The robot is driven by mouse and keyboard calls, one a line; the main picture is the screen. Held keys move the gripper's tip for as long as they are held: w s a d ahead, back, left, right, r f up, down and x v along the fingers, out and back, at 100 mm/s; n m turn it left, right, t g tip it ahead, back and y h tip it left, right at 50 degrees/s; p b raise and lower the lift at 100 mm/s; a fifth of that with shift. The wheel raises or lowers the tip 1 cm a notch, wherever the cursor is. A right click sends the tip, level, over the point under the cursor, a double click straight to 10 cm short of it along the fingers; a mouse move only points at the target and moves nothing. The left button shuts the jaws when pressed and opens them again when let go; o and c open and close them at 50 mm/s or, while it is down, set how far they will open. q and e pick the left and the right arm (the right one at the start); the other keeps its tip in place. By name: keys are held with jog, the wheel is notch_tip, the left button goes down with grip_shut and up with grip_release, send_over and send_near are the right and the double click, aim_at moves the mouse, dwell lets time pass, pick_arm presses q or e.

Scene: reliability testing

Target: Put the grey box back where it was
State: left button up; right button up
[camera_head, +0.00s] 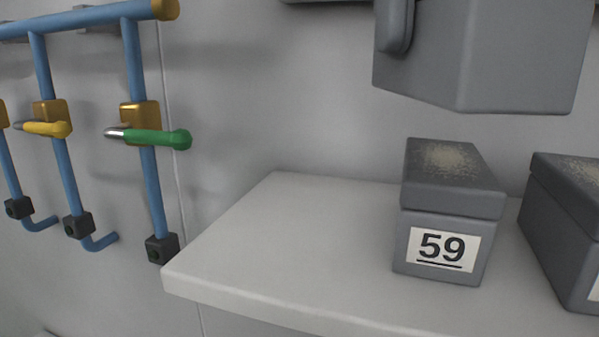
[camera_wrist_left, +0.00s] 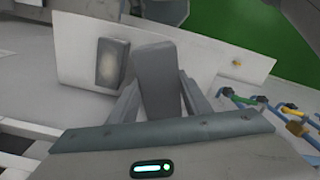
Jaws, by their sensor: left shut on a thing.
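A plain dark grey box (camera_head: 490,60) is held up high at the top of the head view, above the shelf and apart from it; its upper part is cut off. A rounded finger of my left gripper (camera_head: 397,27) presses on its left side. In the left wrist view the grey box (camera_wrist_left: 155,75) sits between both fingers of the left gripper (camera_wrist_left: 162,98), which is shut on it. The white shelf (camera_head: 290,250) is below. My right gripper is in neither view.
A grey lidded box labelled 59 (camera_head: 445,210) stands on the shelf, with a dusty patch on top. Another grey box (camera_head: 570,225) stands right of it, cut off. The shelf's left part is bare. Blue pipes with a green valve handle (camera_head: 160,138) and a yellow one (camera_head: 45,128) are left.

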pick_arm(q)
jog(key=w+a+f, duration=0.4)
jog(key=w+a, duration=0.1)
jog(key=w+a+f, duration=0.2)
jog(key=a, duration=0.1)
jog(key=shift+w+a+f, duration=0.1)
jog(key=shift+w+f, duration=0.15)
jog(key=shift+f, duration=0.15)
jog(key=shift+f, duration=0.65)
notch_tip(320, 180, down, 2)
jog(key=shift+w+f+p, duration=0.1)
jog(key=shift+p, duration=0.55)
jog(key=shift+f, duration=0.1)
jog(key=shift+f, duration=0.1)
